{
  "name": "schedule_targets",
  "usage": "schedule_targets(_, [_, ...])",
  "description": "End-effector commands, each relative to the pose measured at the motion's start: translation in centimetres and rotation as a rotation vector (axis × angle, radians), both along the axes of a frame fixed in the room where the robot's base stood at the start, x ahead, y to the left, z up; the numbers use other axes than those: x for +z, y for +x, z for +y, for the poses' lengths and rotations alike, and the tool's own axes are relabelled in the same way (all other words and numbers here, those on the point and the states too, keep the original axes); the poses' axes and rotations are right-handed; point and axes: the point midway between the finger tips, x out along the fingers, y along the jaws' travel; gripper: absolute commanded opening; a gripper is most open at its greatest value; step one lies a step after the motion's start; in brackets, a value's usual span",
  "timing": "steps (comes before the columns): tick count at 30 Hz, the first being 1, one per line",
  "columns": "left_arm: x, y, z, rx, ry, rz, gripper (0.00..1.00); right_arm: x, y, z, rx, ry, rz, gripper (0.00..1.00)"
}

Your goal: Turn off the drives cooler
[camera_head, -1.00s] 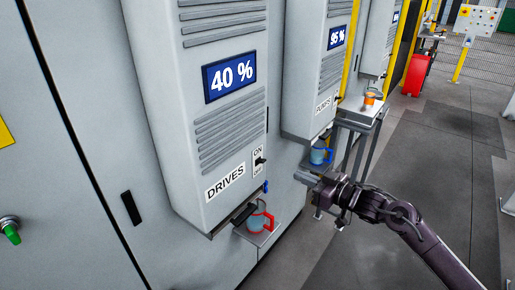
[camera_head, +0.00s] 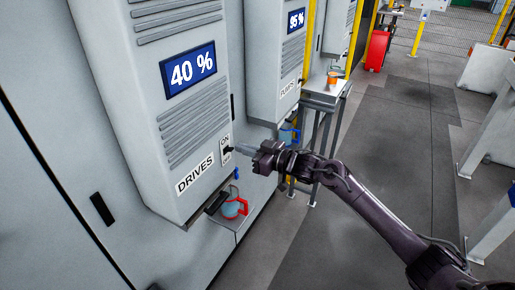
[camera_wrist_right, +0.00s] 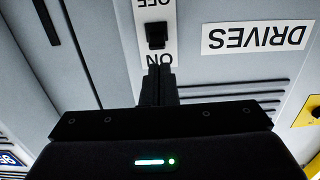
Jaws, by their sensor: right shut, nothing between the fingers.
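The drives cooler (camera_head: 150,130) is a tall grey box with vents, a blue "40 %" display (camera_head: 188,69) and a DRIVES label (camera_head: 195,174). Its small black switch (camera_wrist_right: 156,35) sits on a white ON/OFF plate, shown upside down in the right wrist view. In the head view the plate (camera_head: 225,141) is partly covered by my right fingertips. My right gripper (camera_head: 238,150) is shut and empty, its tips (camera_wrist_right: 158,68) beside the ON lettering, close to the switch. I cannot tell whether they touch it or which way the lever points. My left gripper is not in view.
A small metal stand (camera_head: 325,97) holds an orange item. Open floor lies to the right.

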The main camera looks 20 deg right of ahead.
Motion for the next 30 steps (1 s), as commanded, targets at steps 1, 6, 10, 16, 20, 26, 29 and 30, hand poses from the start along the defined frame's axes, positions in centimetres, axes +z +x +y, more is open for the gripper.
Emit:
schedule_targets(1, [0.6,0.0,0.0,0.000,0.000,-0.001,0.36,0.3,0.7,0.6,0.001,0.001,-0.001,0.00])
schedule_targets(6, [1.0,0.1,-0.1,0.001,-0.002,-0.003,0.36,0.1,2.0,1.5,0.000,0.001,-0.001,0.00])
schedule_targets(10, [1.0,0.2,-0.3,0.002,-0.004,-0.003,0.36,-0.1,2.2,1.8,0.000,0.000,0.000,0.00])
schedule_targets(16, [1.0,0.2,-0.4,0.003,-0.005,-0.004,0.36,-0.2,2.2,1.8,0.000,-0.001,-0.001,0.00])
schedule_targets(20, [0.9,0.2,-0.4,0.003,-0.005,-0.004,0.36,-0.2,2.2,1.8,0.000,0.001,-0.001,0.00])
schedule_targets(26, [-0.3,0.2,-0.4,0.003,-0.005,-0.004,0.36,-0.8,2.2,1.7,-0.001,0.021,-0.028,0.00])
schedule_targets(29, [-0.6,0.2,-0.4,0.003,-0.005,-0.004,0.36,-0.6,2.1,1.7,0.000,0.033,-0.043,0.00])
schedule_targets(30, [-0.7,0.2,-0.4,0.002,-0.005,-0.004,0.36,-0.7,2.1,1.7,0.000,0.036,-0.047,0.00])
